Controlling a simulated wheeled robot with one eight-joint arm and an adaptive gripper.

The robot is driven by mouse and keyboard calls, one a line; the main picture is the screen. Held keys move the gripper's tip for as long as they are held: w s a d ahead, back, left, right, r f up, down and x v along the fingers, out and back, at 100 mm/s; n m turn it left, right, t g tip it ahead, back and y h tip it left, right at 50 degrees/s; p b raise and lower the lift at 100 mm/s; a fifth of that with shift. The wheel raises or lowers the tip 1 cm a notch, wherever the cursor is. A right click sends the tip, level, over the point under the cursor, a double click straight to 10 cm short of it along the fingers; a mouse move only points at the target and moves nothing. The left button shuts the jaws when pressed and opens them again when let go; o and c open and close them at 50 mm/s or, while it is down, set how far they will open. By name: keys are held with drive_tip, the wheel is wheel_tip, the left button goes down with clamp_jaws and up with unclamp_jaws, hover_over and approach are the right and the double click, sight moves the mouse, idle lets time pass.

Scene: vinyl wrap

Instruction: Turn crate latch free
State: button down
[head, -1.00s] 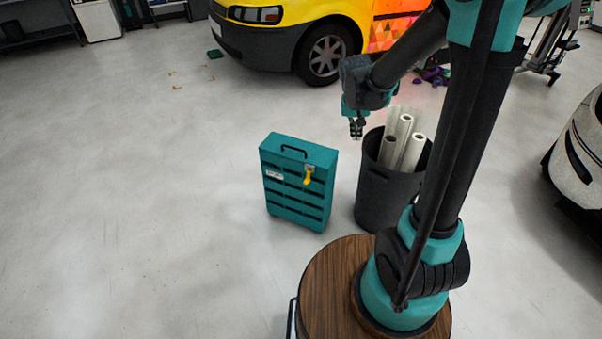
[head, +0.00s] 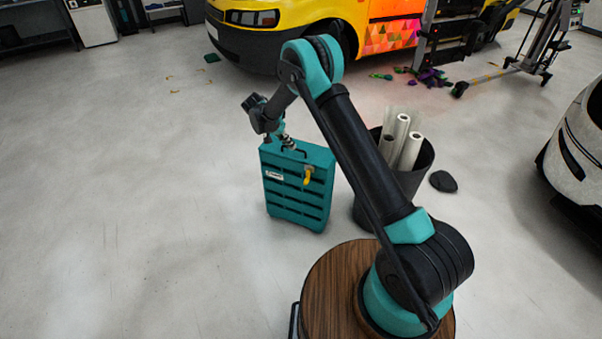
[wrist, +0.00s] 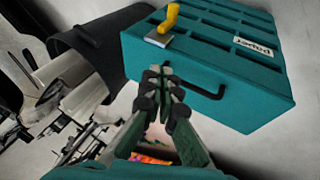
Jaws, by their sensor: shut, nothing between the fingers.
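A teal slatted crate (head: 283,190) stands upright on the floor, with a black handle on top and a white label on its front. Its yellow latch (head: 308,175) sits at the upper right of the front, on a metal plate. In the wrist view the crate (wrist: 262,90) fills the upper right and the yellow latch (wrist: 169,18) shows near the top. My gripper (head: 289,144) is over the crate's top, near the handle. In the wrist view my gripper (wrist: 158,72) is shut and empty, its tips near the handle (wrist: 208,92) and apart from the latch.
A dark bin (head: 418,176) with several white rolls stands right of the crate. A dark stone-like lump (head: 443,181) lies beside it. A yellow van (head: 270,40) is behind, and a white car (head: 585,150) is at right. The floor left of the crate is clear.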

drive_tip(key=s+a+f+m+h, duration=0.1)
drive_tip(key=a+f, duration=0.4)
drive_tip(key=f, duration=0.2)
drive_tip(key=shift+w+d+f, duration=0.2)
drive_tip(key=shift+d+f, duration=1.75)
drive_tip(key=shift+d, duration=0.3)
drive_tip(key=shift+w+d+f, duration=0.15)
drive_tip(key=shift+d+f, duration=1.8)
drive_tip(key=shift+d, duration=0.3)
drive_tip(key=shift+s+d+r+t+y, duration=0.1)
drive_tip(key=shift+d+r+t+y, duration=0.25)
drive_tip(key=shift+y, duration=0.45)
